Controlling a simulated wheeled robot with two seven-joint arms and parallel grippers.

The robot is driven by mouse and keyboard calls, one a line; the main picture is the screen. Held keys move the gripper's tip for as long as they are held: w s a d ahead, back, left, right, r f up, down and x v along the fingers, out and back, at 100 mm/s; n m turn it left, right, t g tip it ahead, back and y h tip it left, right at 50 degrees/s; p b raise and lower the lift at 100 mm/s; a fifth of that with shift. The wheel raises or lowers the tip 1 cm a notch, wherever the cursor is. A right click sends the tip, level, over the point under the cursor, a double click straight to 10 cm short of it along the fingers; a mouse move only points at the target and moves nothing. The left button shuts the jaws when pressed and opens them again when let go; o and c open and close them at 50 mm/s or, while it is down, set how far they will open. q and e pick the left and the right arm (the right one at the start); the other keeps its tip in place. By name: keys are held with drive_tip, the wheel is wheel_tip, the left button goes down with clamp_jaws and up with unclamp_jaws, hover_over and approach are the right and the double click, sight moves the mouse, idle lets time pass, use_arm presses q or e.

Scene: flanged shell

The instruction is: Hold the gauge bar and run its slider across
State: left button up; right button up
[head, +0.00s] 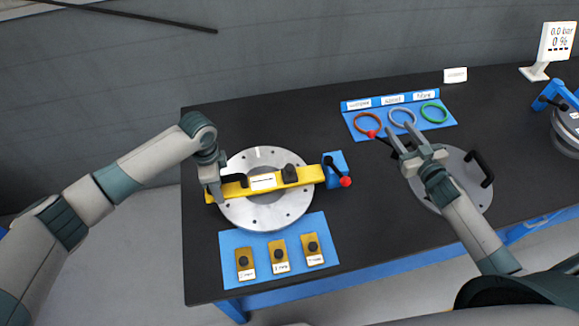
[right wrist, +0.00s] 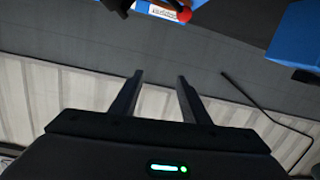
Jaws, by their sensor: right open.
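The yellow gauge bar (head: 309,175) lies across the silver flange ring (head: 270,212), with a white label on its middle. A black block (head: 290,173), perhaps the slider, sits on the bar right of the label. My left gripper (head: 217,199) points down at the bar's left end, beside a black handle. Whether its jaws are closed on anything is hidden. My right gripper (head: 397,132) is open and raised over the right part of the table, well apart from the bar. It shows empty in the right wrist view (right wrist: 160,82).
A red-knobbed black lever on a blue block (head: 335,160) stands at the bar's right end. A blue mat (head: 232,240) with several labelled brass plates lies in front. A blue tray (head: 440,124) holds orange, blue and green rings. A grey round lid (head: 470,195) lies under my right arm.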

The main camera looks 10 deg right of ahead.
drive_tip(key=s+a+f+g+y, duration=0.1)
drive_tip(key=s+a, duration=0.1)
drive_tip(key=a, duration=0.5)
drive_tip(key=s+a+f+g, duration=0.1)
drive_tip(key=s+a, duration=0.1)
drive_tip(key=a, duration=0.5)
drive_tip(key=n+g+y, duration=0.2)
drive_tip(key=n+y, duration=0.1)
approach(291, 169)
drive_tip(key=shift+s+d+r, duration=0.25)
drive_tip(key=shift+s+d, duration=0.05)
drive_tip(key=shift+s, duration=0.05)
drive_tip(key=x, duration=1.2)
drive_tip(key=shift+f, duration=0.1)
